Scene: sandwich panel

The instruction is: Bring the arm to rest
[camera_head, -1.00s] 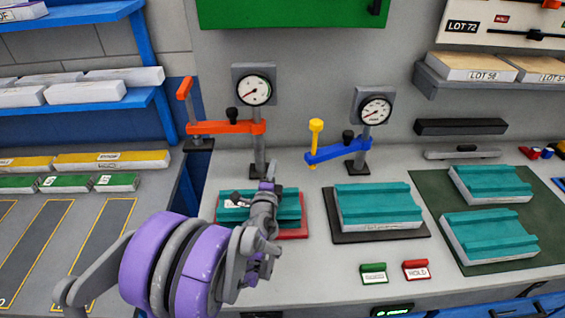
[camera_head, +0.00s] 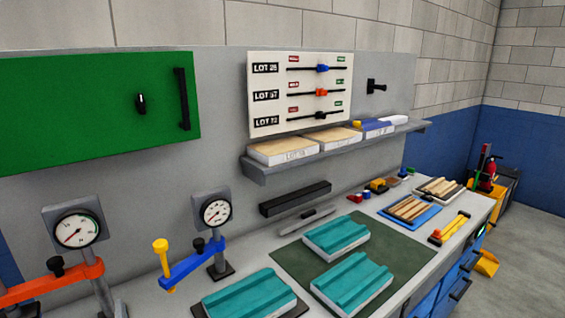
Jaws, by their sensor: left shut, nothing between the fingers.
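Neither of my arms nor grippers shows in the head view now. The bench (camera_head: 390,246) fills the lower part of the picture. A teal-topped panel (camera_head: 248,296) lies at the bottom near the blue clamp arm (camera_head: 195,262) with its yellow handle. Two more teal-topped panels, one farther back (camera_head: 336,236) and one nearer (camera_head: 352,280), lie on a dark green mat (camera_head: 288,252). The red clamp arm (camera_head: 40,285) is cut off at the lower left edge.
Two dial gauges, left (camera_head: 77,230) and right (camera_head: 216,212), stand upright on posts. A shelf (camera_head: 262,171) holds pale slabs below a white lot board (camera_head: 300,95). A green cabinet (camera_head: 90,110) hangs at left. Trays with wooden strips (camera_head: 410,210) lie at right.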

